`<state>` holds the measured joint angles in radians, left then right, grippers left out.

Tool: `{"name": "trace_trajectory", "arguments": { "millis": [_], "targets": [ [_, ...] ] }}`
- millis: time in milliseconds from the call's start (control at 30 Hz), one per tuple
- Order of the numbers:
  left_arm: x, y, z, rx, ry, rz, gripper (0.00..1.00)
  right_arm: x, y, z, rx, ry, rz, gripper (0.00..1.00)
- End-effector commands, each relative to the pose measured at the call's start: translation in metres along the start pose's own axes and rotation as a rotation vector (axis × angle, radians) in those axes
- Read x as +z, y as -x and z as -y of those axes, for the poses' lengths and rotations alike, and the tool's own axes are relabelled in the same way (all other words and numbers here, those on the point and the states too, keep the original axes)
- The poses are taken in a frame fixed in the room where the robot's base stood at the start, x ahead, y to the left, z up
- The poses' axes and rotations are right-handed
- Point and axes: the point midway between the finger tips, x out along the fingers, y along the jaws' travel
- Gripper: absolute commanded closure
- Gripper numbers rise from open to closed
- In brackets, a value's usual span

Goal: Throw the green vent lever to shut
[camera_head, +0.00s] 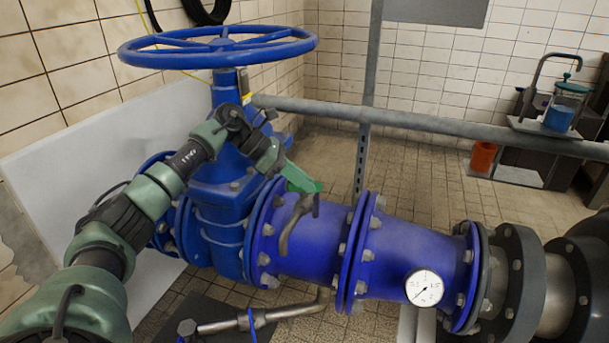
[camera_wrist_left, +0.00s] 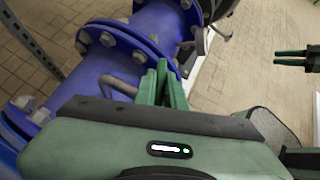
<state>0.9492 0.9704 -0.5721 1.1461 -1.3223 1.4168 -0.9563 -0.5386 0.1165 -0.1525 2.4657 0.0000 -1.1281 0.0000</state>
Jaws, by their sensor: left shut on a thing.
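The vent sits on the blue pipe (camera_head: 310,245). Its grey bent spout (camera_head: 287,238) hangs down in front of the pipe and also shows in the left wrist view (camera_wrist_left: 118,84). My left gripper (camera_head: 305,184) reaches in from the left over the pipe, at the top of the spout. Its green fingers (camera_wrist_left: 170,85) are close together in the left wrist view, shut on the green vent lever, which they mostly hide. In the left wrist view, my right gripper (camera_wrist_left: 292,57) shows at the right edge, its two dark fingers apart and empty, clear of the pipe.
A large blue handwheel (camera_head: 220,47) stands above the valve body, close to my left arm. A white gauge (camera_head: 424,288) sits on the pipe at right. A grey rail (camera_head: 430,124) runs behind, with a perforated post (camera_head: 362,160). A grey bar (camera_head: 290,312) lies low in front.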

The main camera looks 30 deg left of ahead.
Motion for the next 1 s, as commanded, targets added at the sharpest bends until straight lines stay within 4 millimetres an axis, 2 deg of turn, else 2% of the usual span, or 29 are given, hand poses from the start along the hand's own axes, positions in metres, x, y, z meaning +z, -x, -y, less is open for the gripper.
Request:
{"name": "trace_trajectory", "arguments": {
  "millis": [67, 167, 700, 1000],
  "targets": [
    [0.003, 0.001, -0.001, -0.052, -0.038, 0.003, 1.00, 0.011, 0.004, -0.002, 0.003, -0.001, 0.057, 0.67],
    [0.002, 0.000, -0.001, -0.112, -0.089, 0.003, 1.00, 0.015, 0.003, -0.002, 0.004, -0.001, 0.070, 0.67],
    [-0.001, -0.001, -0.001, -0.283, -0.233, -0.004, 1.00, -0.031, -0.005, 0.004, -0.008, 0.002, -0.147, 0.67],
    [-0.001, 0.000, 0.000, -0.303, -0.249, -0.004, 1.00, -0.039, -0.004, 0.005, -0.010, 0.003, -0.182, 0.67]
  ]
}}
